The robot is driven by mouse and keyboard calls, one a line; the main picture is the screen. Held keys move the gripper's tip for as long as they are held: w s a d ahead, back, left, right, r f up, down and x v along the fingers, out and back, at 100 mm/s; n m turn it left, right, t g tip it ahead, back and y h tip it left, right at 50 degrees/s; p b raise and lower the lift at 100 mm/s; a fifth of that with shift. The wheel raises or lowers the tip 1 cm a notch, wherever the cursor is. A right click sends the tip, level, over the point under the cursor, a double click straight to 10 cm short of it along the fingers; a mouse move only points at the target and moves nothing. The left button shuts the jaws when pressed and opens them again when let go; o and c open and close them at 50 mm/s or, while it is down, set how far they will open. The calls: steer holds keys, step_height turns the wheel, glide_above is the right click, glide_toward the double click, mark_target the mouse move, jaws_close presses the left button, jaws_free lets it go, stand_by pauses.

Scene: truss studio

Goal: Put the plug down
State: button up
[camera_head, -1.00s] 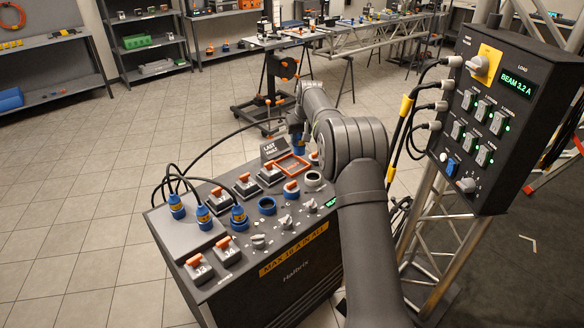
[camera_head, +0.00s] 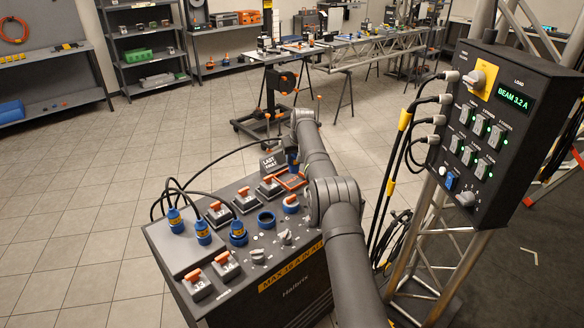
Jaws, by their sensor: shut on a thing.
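My gripper (camera_head: 291,148) hangs over the far end of the black console, beside the "LAST FAULT" sign. It is small and partly hidden by my own arm. It is shut on a blue plug (camera_head: 292,160), whose black cable curves in from the left. The plug is just above or at an orange-rimmed square tray (camera_head: 291,181); I cannot tell whether they touch. Other blue plugs (camera_head: 203,231) with yellow bands stand upright at the console's left.
The "LAST FAULT" sign (camera_head: 272,163) stands close by the gripper. A control box (camera_head: 505,125) with cables is at right. Tiled floor is clear at left.

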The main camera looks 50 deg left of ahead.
mark_target(292, 164)
steer(key=shift+s+a+f, duration=0.3)
steer(key=shift+a+f, duration=0.05)
steer(key=shift+a, duration=0.15)
steer(key=shift+f, duration=1.95)
steer(key=shift+f, duration=0.1)
steer(key=o, duration=1.2)
steer(key=shift+f, duration=0.1)
steer(key=shift+v, duration=0.75)
steer(key=v, duration=1.1)
steer(key=shift+w+a, duration=0.1)
